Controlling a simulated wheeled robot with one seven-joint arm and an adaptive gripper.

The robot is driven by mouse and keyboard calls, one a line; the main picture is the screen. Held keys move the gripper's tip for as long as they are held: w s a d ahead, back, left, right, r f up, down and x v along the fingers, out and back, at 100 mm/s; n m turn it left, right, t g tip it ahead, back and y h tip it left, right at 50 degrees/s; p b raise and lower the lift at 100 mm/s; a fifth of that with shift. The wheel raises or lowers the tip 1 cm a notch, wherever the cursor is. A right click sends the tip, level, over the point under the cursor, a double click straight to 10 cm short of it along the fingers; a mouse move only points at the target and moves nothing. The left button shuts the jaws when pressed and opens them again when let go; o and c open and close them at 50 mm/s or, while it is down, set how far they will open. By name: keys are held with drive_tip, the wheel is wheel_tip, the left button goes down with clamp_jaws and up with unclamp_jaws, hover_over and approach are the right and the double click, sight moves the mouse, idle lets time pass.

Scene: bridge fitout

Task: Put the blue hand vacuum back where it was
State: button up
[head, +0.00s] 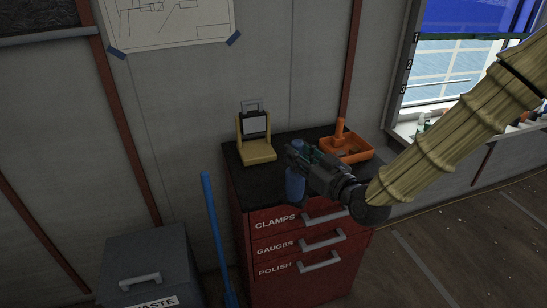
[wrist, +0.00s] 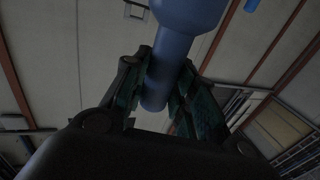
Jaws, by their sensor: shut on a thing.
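The blue hand vacuum (head: 296,185) is in my gripper (head: 292,156), over the front edge of the dark top of the red drawer cabinet (head: 264,188). In the wrist view the vacuum (wrist: 160,75) stands between both fingers of my gripper (wrist: 168,85), which touch its narrower part. Its wider end is beyond the fingers at the top of that view. Whether its lower end touches the cabinet top or hangs just in front of it, I cannot tell.
A yellow stand (head: 258,149) is at the cabinet's back left, and an orange tray (head: 346,148) is at its right. A grey waste bin (head: 150,262) and a blue pole (head: 216,235) stand left of the cabinet. The window ledge on the right holds small items.

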drive_tip(key=w+a+f+p, duration=0.2)
drive_tip(key=w+a+p, duration=0.1)
drive_tip(key=w, duration=0.3)
drive_tip(key=w+a+f+p, duration=0.2)
drive_tip(key=w+a+p, duration=0.1)
drive_tip(key=w, duration=0.3)
drive_tip(key=shift+w+a+f+p, duration=0.2)
drive_tip(key=shift+a+f+p, duration=0.2)
drive_tip(key=shift+p, duration=0.3)
drive_tip(key=shift+f, duration=0.2)
drive_tip(key=o, duration=1)
drive_tip(key=shift+r, duration=0.1)
drive_tip(key=shift+r, duration=0.1)
